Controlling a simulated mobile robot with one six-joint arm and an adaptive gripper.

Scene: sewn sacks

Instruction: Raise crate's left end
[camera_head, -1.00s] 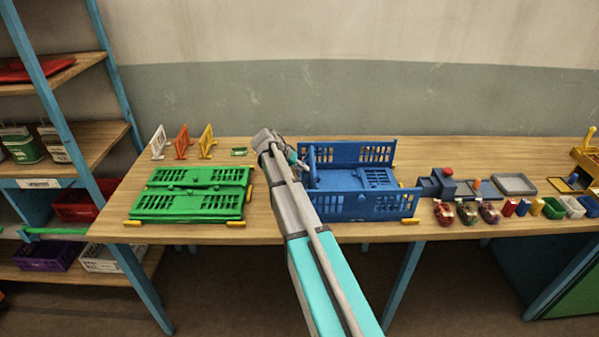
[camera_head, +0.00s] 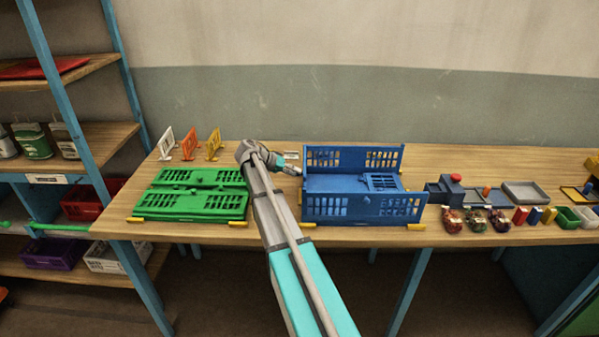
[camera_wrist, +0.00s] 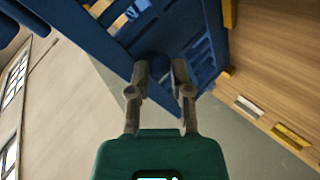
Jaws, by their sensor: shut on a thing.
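The blue crate (camera_head: 365,208) stands on the table with its two long sides upright. Its right end panel (camera_head: 383,181) looks folded flat inside. My gripper (camera_head: 295,170) is at the crate's left end, by the edge. In the wrist view my gripper (camera_wrist: 164,70) has its two fingers closed on a blue part of the crate (camera_wrist: 205,65), which I take to be the left end panel. The head view does not clearly show that panel's angle, and my gripper and arm cover part of that side.
A folded green crate (camera_head: 190,205) lies to the left, close to my arm. White, orange and yellow racks (camera_head: 188,145) stand behind it. A shelf (camera_head: 90,140) stands at the far left.

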